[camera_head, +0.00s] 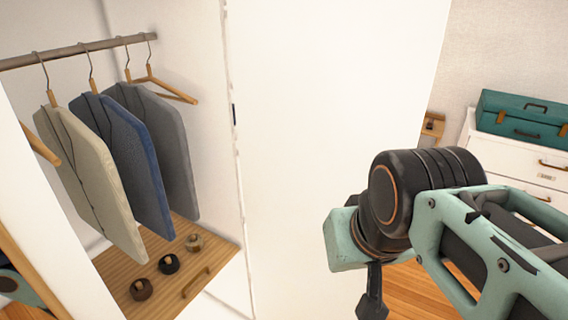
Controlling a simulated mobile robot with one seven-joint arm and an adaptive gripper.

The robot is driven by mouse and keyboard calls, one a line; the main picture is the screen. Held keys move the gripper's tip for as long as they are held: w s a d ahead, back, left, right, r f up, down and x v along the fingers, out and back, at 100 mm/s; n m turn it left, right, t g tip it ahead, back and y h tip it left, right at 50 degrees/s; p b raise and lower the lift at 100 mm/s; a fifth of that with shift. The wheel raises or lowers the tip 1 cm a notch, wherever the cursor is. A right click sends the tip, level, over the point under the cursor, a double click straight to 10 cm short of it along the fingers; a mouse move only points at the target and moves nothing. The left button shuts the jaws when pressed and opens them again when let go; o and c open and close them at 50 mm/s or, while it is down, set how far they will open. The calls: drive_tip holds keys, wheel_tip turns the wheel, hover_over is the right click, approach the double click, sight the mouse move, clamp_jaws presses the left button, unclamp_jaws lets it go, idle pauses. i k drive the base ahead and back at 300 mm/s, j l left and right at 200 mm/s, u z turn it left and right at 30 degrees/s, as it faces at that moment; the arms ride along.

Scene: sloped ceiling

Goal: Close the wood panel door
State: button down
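A tall white door panel (330,110) stands open in the middle of the view, at the right side of an open wardrobe. Its face looks plain white; no wood grain shows on it. My gripper (372,303) hangs at the end of my arm, in front of the panel's lower right part. Only a dark finger part shows, pointing down, and it appears empty. I cannot tell whether it touches the panel or how far its fingers are apart. The panel's lower edge is out of view.
Jackets (137,155) hang from a rail (75,50) inside the wardrobe, above a slatted wooden drawer top (185,262) with small round items. A wood-edged piece (25,268) is cut off at lower left. A teal case (520,120) sits on a white dresser (520,165) at right.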

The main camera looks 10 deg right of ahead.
sight(322, 88)
drive_tip(key=k, duration=0.8)
drive_tip(key=k+u, duration=0.15)
drive_tip(key=u, duration=0.3)
drive_tip(key=k+u, duration=0.15)
drive_tip(key=u, duration=1.65)
drive_tip(key=k+l+u, duration=0.1)
drive_tip(key=l+u, duration=0.4)
drive_tip(key=k+l, duration=0.15)
drive_tip(key=l, duration=0.25)
drive_tip(key=k+l, duration=0.15)
drive_tip(key=l, duration=0.2)
drive_tip(key=k+l, duration=0.1)
drive_tip(key=l, duration=0.3)
drive_tip(key=k+l, duration=0.15)
drive_tip(key=l, duration=0.25)
drive_tip(key=k+l, duration=0.15)
drive_tip(key=l, duration=0.2)
drive_tip(key=k+l, duration=0.15)
drive_tip(key=l, duration=0.25)
drive_tip(key=k+l, duration=0.15)
drive_tip(key=l, duration=0.25)
drive_tip(key=k+l, duration=0.15)
drive_tip(key=l, duration=0.2)
